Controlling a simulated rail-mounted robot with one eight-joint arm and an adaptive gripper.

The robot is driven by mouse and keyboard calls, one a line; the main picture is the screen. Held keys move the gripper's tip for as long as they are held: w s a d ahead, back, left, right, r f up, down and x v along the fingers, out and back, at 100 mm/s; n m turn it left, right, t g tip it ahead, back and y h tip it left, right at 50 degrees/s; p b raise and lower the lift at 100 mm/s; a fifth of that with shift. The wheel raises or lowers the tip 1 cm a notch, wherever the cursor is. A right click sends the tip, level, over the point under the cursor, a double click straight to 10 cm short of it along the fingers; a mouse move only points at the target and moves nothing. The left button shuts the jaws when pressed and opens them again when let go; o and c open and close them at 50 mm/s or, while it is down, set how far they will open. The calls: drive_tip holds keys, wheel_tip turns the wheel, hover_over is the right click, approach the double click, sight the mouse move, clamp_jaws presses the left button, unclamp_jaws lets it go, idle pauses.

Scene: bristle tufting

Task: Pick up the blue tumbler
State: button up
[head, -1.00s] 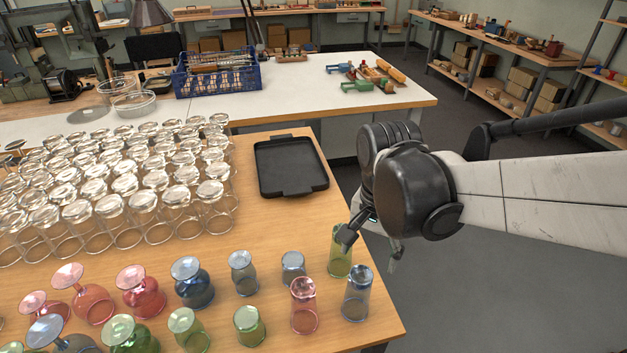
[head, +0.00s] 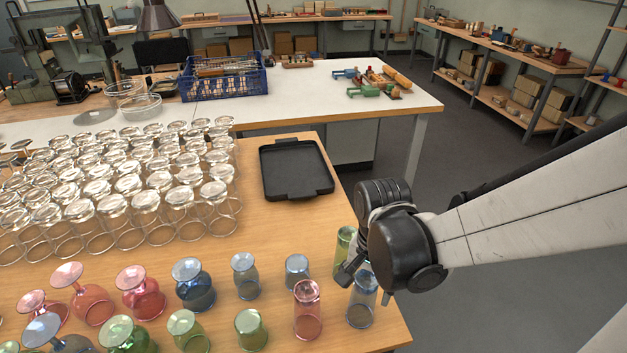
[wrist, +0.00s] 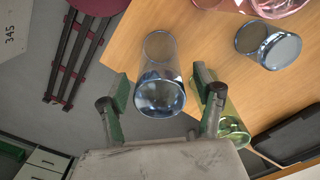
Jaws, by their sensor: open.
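A tall blue tumbler (head: 361,308) stands upside down near the right edge of the wooden table. In the wrist view the blue tumbler (wrist: 160,70) shows between the two spread fingers, with a gap on both sides. My gripper (head: 364,288) is open and empty, at the tumbler's upper part in the head view; it also shows in the wrist view (wrist: 161,88). The gripper partly hides the tumbler's top in the head view. Shorter blue tumblers (head: 296,272) and (head: 245,277) stand farther left.
A green tumbler (head: 343,243) stands close behind, beside one finger (wrist: 232,128). A pink tumbler (head: 308,311) stands just left of the blue one. Many clear glasses (head: 130,185) fill the table's left side. A black tray (head: 297,192) lies at the back.

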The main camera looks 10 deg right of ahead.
drive_tip(key=shift+f, duration=1)
drive_tip(key=shift+c, duration=0.2)
drive_tip(key=c, duration=1.5)
drive_tip(key=shift+r, duration=0.1)
wheel_tip(320, 180, up, 10)
drive_tip(key=shift+r+p, duration=0.1)
drive_tip(key=shift+p, duration=1)
wheel_tip(320, 180, up, 12)
drive_tip(key=p, duration=0.9)
drive_tip(key=shift+f, duration=0.2)
drive_tip(key=shift+d, duration=0.1)
